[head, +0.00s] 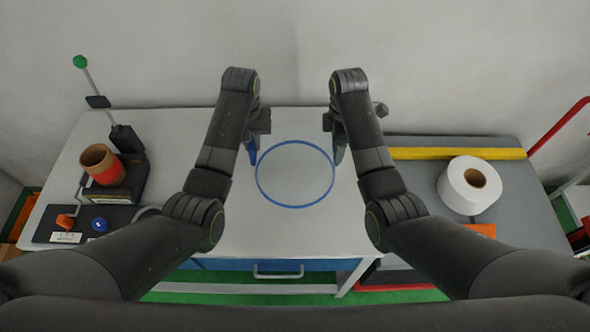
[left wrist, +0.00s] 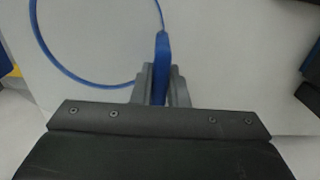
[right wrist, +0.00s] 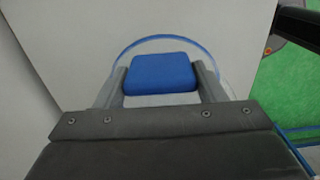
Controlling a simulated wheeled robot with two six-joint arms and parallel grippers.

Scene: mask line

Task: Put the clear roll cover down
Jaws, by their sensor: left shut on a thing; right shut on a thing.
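The clear roll cover (head: 295,207) shows in the head view as a see-through round with a blue rim, over the white table between my two arms. My left gripper (head: 252,150) is shut on a blue handle at its left side; the left wrist view shows this handle (left wrist: 162,60) edge-on between the fingers. My right gripper (head: 338,150) is at the opposite side; the right wrist view shows its fingers on a wide blue handle (right wrist: 160,74). The rim curves behind it. I cannot tell whether the cover touches the table.
A white roll (head: 470,186) stands on the grey surface at right, by a yellow bar (head: 455,153). At left are an orange-red roll with a brown core (head: 102,166), a dark stand (head: 127,138) with a green knob and a dark mat (head: 75,222). The white table (head: 265,235) is clear around the cover.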

